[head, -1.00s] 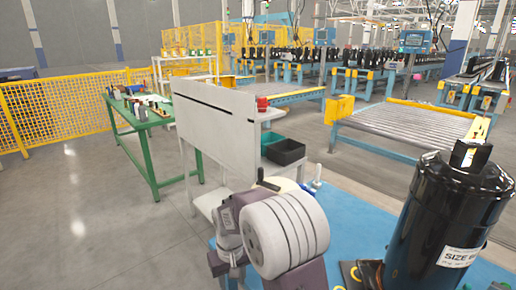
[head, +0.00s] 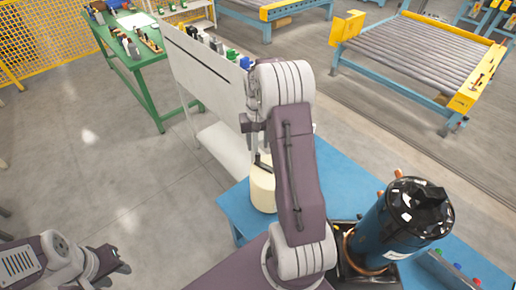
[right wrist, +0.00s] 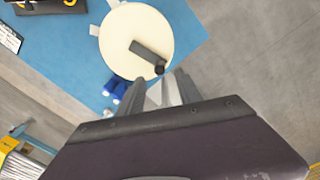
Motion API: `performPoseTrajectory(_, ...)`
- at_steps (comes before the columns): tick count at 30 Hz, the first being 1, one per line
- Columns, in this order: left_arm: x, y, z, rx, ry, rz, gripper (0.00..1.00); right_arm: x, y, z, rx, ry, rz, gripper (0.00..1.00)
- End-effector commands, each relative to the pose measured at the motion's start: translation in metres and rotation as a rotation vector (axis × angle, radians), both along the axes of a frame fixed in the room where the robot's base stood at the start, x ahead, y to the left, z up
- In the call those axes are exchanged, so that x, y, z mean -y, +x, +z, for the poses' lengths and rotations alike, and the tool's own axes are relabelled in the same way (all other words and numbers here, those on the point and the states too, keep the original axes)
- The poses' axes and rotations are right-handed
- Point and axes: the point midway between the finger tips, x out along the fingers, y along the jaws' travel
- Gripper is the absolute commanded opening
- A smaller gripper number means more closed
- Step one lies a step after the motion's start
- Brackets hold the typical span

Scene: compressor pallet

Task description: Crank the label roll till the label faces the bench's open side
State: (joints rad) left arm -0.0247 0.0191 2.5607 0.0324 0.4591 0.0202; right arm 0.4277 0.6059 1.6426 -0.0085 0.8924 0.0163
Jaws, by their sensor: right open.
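The label roll (head: 262,192) is a cream upright cylinder on the blue bench top (head: 236,208), left of my right forearm. In the right wrist view its round top (right wrist: 120,30) carries a dark crank arm (right wrist: 148,50) with a knob (right wrist: 159,69) at the edge. I see no label on the roll's visible side. My right gripper (head: 256,138) is above the roll and partly hidden by its wrist. In the right wrist view its fingers (right wrist: 160,90) are apart and empty, close to the knob. My left gripper (head: 116,266) is off the bench at lower left; its opening is unclear.
A black compressor (head: 400,220) stands on the bench right of my right arm. Small blue items (right wrist: 114,89) lie near the roll. A white panel (head: 205,75) stands behind the bench, with a green table (head: 140,85) beyond. The floor at left is clear.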

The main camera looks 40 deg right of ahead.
Motion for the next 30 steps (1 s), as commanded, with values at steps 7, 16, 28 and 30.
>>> performPoseTrajectory(7, 0.0, 0.0, 0.011, 0.001, 0.0, 0.0, 0.36, -0.001, -0.002, -0.051, -0.007, 0.003, 0.0, 0.42)
performPoseTrajectory(16, 0.0, 0.0, 0.016, 0.001, 0.0, 0.0, 0.36, 0.0, -0.001, -0.08, -0.002, 0.001, 0.0, 0.42)
performPoseTrajectory(28, 0.0, 0.0, 0.015, 0.001, 0.0, 0.0, 0.36, 0.0, 0.0, -0.08, 0.0, 0.0, 0.001, 0.0)
performPoseTrajectory(30, 0.0, 0.0, 0.015, 0.001, 0.0, 0.0, 0.36, 0.0, 0.0, -0.08, 0.0, 0.0, 0.001, 0.0)
